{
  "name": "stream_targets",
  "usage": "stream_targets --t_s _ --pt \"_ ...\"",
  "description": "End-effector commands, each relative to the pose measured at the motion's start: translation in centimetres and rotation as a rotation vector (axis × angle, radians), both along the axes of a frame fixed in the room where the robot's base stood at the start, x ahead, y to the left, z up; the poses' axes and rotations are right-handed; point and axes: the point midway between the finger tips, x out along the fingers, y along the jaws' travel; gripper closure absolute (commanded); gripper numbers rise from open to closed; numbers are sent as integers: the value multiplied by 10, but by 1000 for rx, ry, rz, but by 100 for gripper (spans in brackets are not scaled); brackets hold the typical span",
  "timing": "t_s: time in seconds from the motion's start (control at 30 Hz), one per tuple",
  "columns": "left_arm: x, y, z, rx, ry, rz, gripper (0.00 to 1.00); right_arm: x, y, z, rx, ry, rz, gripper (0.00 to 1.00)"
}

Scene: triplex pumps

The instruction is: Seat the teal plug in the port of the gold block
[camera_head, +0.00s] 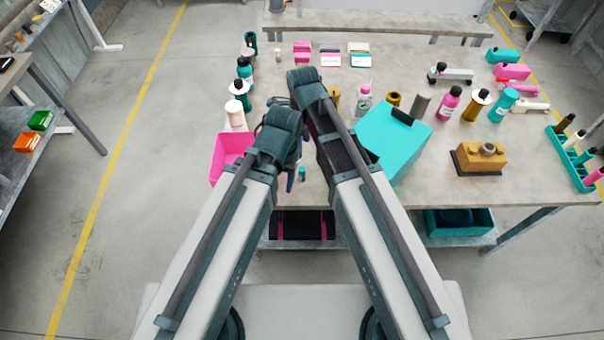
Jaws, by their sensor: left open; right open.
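The gold block (482,160) stands on the right part of the table. It sits on a dark base and has a grey ring-shaped port (488,148) on top. A small teal piece (302,173), perhaps the teal plug, shows between my two arms near the table's front edge. My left gripper (291,181) is open and points down beside this piece, mostly covered by its own wrist. I cannot tell whether they touch. My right arm reaches forward over the table, and its gripper is hidden behind its links. Both arms are far left of the gold block.
A large teal box (392,140) stands between my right arm and the gold block. A pink bin (228,160) is left of my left arm. Several bottles stand around, and a teal rack (566,160) is at the right edge. The table is bare in front of the block.

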Motion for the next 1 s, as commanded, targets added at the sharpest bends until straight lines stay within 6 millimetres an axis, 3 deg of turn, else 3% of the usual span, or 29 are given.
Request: stream_targets --t_s 0.6,1.0 --pt "0 0 -78 0 0 1 41 0 0 -78 0 0 3 35" --pt "0 0 -89 0 0 1 41 -1 0 -89 0 0 3 35"
